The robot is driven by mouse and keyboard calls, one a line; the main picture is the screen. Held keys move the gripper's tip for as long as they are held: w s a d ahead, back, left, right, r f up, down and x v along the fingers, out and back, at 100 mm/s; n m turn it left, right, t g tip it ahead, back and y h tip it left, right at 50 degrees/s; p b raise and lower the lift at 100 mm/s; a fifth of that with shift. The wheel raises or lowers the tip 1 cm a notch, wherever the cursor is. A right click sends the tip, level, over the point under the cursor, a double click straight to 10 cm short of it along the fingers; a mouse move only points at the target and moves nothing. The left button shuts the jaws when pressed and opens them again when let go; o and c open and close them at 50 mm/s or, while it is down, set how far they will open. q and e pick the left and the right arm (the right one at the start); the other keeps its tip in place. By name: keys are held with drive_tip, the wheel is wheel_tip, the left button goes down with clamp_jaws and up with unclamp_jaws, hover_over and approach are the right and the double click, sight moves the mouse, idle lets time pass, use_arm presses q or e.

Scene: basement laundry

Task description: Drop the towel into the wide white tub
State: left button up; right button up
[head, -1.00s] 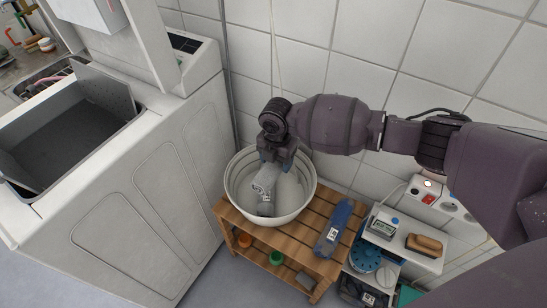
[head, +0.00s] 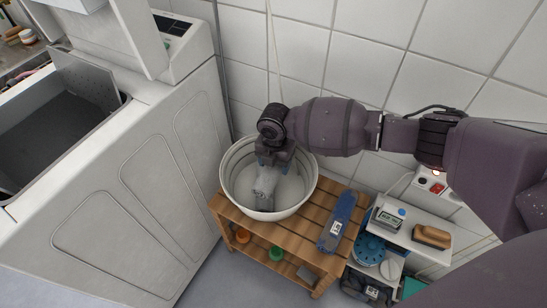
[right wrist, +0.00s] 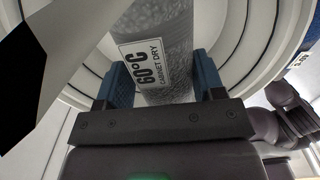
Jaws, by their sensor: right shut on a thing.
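The wide white tub (head: 238,199) stands on a slatted wooden bench. A grey towel (head: 264,186) hangs inside the tub's rim from my right gripper (head: 272,160). I cannot tell whether the towel's lower end touches the tub floor. My left gripper is not in view.
A blue labelled item (head: 338,222) lies on the wooden bench (head: 296,232) right of the tub. A white shelf unit with a brush (head: 432,237) stands further right. A large white washing machine (head: 150,180) is on the left; the tiled wall is behind.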

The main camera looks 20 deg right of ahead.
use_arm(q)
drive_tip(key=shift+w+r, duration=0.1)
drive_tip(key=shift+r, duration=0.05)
use_arm(e)
drive_tip(key=shift+r, duration=0.15)
drive_tip(key=o, duration=0.7)
drive_tip(key=shift+c, duration=0.2)
drive_tip(key=o, duration=0.4)
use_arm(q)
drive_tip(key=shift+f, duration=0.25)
use_arm(e)
wheel_tip(320, 180, up, 5)
drive_tip(key=shift+w+f+p, duration=0.15)
drive_tip(key=shift+f+p, duration=0.05)
drive_tip(key=shift+p, duration=0.6)
wheel_tip(320, 180, up, 5)
drive_tip(key=shift+r+p, duration=0.1)
drive_tip(key=shift+p, duration=0.65)
drive_tip(key=shift+r, duration=0.5)
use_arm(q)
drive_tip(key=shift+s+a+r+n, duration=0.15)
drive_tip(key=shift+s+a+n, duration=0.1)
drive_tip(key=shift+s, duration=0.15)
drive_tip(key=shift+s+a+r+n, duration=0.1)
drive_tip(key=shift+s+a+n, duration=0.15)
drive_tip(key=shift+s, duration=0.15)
